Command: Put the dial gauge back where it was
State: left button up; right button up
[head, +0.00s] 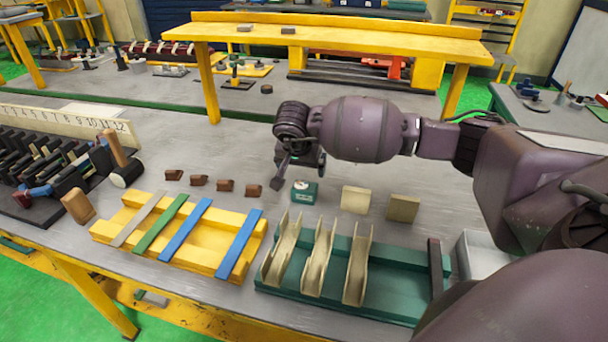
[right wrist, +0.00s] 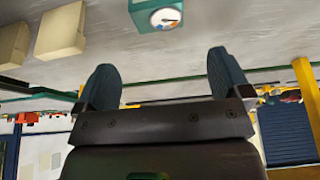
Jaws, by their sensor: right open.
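The dial gauge (head: 304,192) is a small green box with a round white dial, standing on the grey bench top behind the green tray. It also shows at the top edge of the right wrist view (right wrist: 157,15), partly cut off, ahead of the fingers and apart from them. My right gripper (head: 297,174) is just behind and above the gauge in the head view. In the right wrist view its two dark fingers (right wrist: 163,78) are spread wide with nothing between them. My left gripper is not in view.
Two cream blocks (head: 355,199) stand right of the gauge, and several brown blocks (head: 197,183) lie left. A green tray (head: 394,292) with cream channels and a yellow rack (head: 110,231) with coloured strips lie in front. A mallet (head: 121,165) stands left.

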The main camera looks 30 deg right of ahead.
jog(key=v, duration=0.5)
jog(key=shift+r, duration=0.1)
dwell(0.3)
